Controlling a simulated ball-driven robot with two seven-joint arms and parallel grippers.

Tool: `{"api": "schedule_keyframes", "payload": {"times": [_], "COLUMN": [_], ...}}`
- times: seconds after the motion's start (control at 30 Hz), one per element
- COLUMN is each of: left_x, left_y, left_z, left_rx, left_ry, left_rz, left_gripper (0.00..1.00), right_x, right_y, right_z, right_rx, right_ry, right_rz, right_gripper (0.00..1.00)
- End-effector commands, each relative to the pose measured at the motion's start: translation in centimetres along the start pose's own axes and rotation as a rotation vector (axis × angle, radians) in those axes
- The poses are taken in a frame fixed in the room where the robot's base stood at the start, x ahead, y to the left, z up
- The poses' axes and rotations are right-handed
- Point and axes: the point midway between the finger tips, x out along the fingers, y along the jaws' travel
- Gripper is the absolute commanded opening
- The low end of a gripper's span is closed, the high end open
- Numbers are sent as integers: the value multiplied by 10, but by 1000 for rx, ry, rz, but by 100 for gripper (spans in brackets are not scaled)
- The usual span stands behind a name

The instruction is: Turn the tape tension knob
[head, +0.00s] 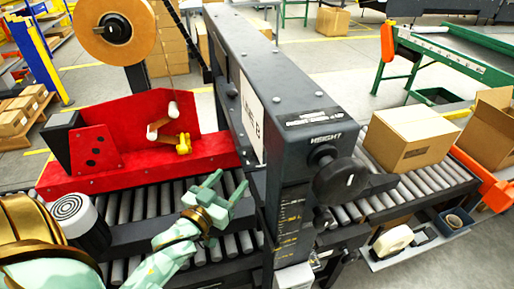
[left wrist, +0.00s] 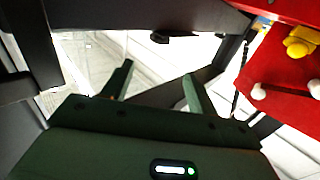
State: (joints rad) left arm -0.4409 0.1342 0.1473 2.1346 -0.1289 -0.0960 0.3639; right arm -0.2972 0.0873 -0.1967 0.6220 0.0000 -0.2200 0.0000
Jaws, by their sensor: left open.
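A yellow knob (head: 183,143), which looks like the tape tension knob, sits on the red tape head (head: 120,170). Beside it are pale rollers on an orange arm (head: 160,125). My left gripper (head: 227,190) is open and empty above the roller conveyor, below and to the right of the yellow knob and apart from it. In the left wrist view the open fingers (left wrist: 157,88) have nothing between them. The yellow knob (left wrist: 300,42) shows there at the upper right, outside the jaws. My right gripper is not in view.
A dark machine column (head: 270,80) with a black HEIGHT knob (head: 340,180) stands right of my left gripper. A tape roll (head: 117,28) hangs above the red head. A cardboard box (head: 408,138) sits on the rollers (head: 435,180) at the right.

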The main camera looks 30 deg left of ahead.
Motion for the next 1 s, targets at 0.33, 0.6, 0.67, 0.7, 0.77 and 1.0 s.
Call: {"api": "schedule_keyframes", "payload": {"times": [0.33, 0.6, 0.67, 0.7, 0.77, 1.0], "left_x": [83, 136, 143, 147, 150, 153], "left_y": [0, 1, 1, 1, 1, 1], "left_z": [2, 3, 3, 3, 3, 2], "left_rx": [0, 1, 0, 0, -1, -1], "left_ry": [2, -2, -2, -2, -3, -2], "left_rz": [1, 0, 0, 0, 0, 0], "left_gripper": [59, 59, 59, 59, 59, 59], "right_x": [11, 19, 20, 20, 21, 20], "right_y": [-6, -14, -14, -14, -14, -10], "right_z": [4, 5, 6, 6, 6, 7], "right_rx": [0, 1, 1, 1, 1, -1], "right_ry": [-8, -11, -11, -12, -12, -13], "right_rz": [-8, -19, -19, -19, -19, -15], "right_gripper": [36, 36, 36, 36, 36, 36]}}
